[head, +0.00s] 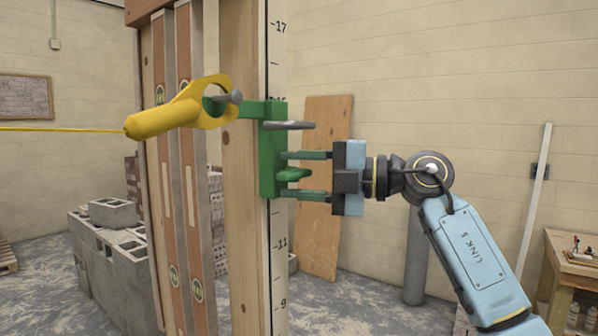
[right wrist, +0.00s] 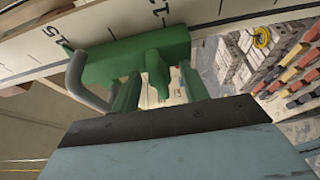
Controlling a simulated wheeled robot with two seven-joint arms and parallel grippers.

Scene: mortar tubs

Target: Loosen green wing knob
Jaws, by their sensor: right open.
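The green wing knob (head: 293,175) sticks out from the green clamp body (head: 272,150), which sits on the upright wooden pole with the number scale. My right gripper (head: 285,175) comes in from the right with its two fingers open, one above and one below the knob. The fingertips reach close to the clamp body; contact is unclear. In the right wrist view the knob (right wrist: 157,75) shows between the two fingers, with gaps on both sides, beneath the clamp body (right wrist: 135,52). My left gripper is out of view.
A grey bar (head: 288,125) juts from the clamp just above the upper finger. A yellow holder (head: 165,117) with a taut yellow line hangs at the clamp's left. Two levels (head: 180,170) stand beside the pole. Grey blocks (head: 115,250) are stacked behind left.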

